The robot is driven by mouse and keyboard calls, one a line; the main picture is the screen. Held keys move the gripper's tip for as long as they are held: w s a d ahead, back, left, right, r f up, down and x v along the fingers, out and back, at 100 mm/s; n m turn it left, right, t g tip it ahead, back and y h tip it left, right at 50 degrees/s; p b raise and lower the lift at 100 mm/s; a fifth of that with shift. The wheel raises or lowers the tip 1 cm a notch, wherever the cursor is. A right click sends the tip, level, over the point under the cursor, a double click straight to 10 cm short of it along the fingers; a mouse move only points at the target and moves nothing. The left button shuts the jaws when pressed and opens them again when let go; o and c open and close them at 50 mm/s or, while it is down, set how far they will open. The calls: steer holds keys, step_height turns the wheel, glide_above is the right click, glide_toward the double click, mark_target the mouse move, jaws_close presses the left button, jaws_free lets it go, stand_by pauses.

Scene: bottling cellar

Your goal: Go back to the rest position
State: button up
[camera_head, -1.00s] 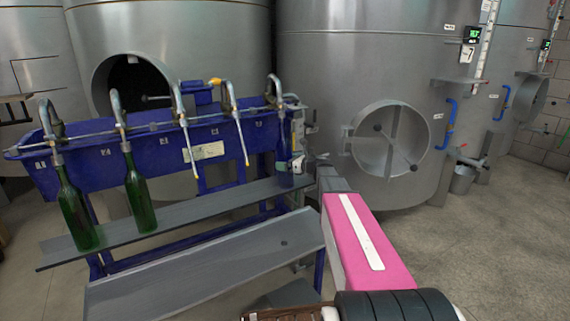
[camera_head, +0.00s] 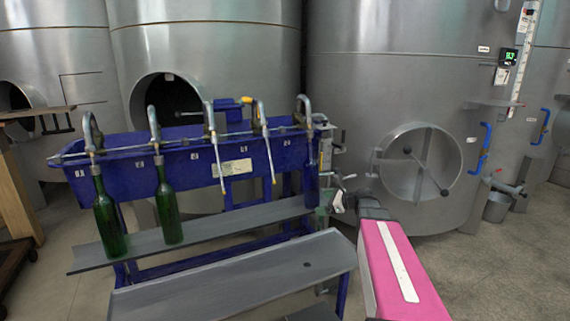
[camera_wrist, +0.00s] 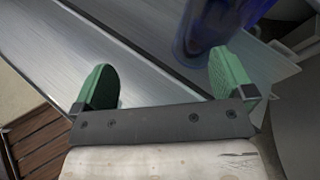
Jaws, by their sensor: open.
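My gripper (camera_head: 338,203) is just right of the blue filling rack, near the dark blue bottle (camera_head: 311,183). In the wrist view its two green fingers (camera_wrist: 165,78) stand wide apart with nothing between them. The blue bottle also shows in the wrist view (camera_wrist: 208,28), beyond the fingertips near the right finger. It is upright under the rightmost spout. Its upper part is outside the wrist view.
Two green bottles (camera_head: 109,222) (camera_head: 167,208) hang under the left spouts of the filling rack (camera_head: 130,168). A grey shelf (camera_head: 235,221) and a lower sloping board (camera_head: 235,280) run in front. Steel tanks (camera_head: 385,80) stand behind. Open floor (camera_head: 505,265) lies at right.

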steer(key=s+a+f+n+g+h, duration=0.1)
steer(key=s+f+n+g+h, duration=0.3)
steer(key=s+f+n, duration=0.4)
steer(key=s+a+f+n+g+h, duration=0.1)
steer(key=s+f+n+g+h, duration=0.2)
steer(key=s+f+n+h, duration=0.4)
steer(key=s+f+n, duration=0.1)
steer(key=s+n, duration=0.5)
steer(key=s, duration=0.1)
steer(key=shift+s+a+n+g, duration=0.3)
steer(key=shift+n+g, duration=0.1)
